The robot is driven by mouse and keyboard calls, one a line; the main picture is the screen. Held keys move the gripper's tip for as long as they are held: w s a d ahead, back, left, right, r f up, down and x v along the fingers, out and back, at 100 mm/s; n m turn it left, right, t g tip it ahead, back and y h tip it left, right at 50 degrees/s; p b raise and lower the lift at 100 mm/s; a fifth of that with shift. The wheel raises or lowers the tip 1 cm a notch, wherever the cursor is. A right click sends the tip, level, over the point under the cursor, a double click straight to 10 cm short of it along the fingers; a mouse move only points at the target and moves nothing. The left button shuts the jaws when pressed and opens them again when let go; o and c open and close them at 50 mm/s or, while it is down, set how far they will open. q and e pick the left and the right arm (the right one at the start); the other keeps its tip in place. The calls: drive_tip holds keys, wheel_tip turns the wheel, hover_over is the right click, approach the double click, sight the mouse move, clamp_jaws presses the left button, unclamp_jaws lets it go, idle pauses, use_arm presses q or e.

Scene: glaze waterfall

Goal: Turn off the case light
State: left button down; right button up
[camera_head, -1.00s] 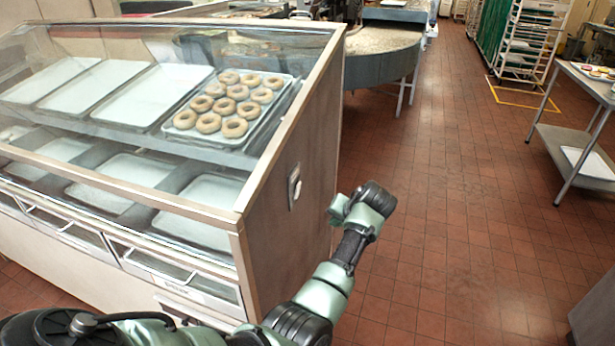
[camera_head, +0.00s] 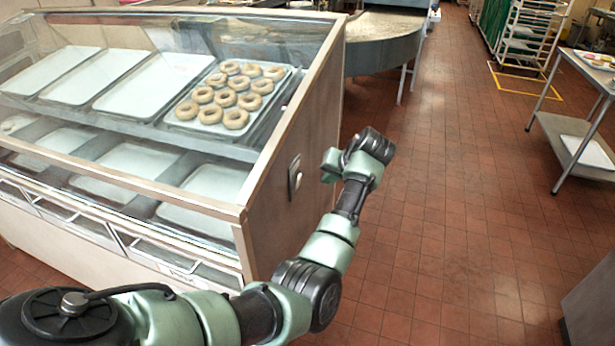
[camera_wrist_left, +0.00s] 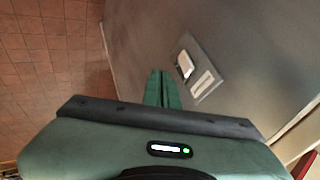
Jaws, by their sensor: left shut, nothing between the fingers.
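The light switch (camera_head: 294,178) is a small plate with a white rocker on the right end panel of the display case (camera_head: 285,105). In the left wrist view the switch plate (camera_wrist_left: 197,68) shows a white rocker and a pale label beside it. My left gripper (camera_head: 328,165) is to the right of the switch and a little above it, apart from it. In the left wrist view its green fingers (camera_wrist_left: 162,90) are together and empty, with the switch to the right of their tips. My right gripper is not in view.
The case holds trays, one with several doughnuts (camera_head: 235,118). A round-ended counter (camera_head: 385,48) stands behind the case. A steel table (camera_head: 575,125) and a white rack (camera_head: 527,35) are at right. The tiled floor between is clear.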

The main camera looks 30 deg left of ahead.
sight(298, 182)
use_arm(q)
drive_tip(key=a+f+p, duration=0.3)
drive_tip(key=a+f, duration=0.1)
drive_tip(key=a, duration=0.3)
drive_tip(key=shift+w+a+f+p, duration=0.25)
drive_tip(key=shift+w+a+p, duration=0.05)
drive_tip(key=shift+w+a, duration=0.1)
drive_tip(key=shift+d, duration=0.1)
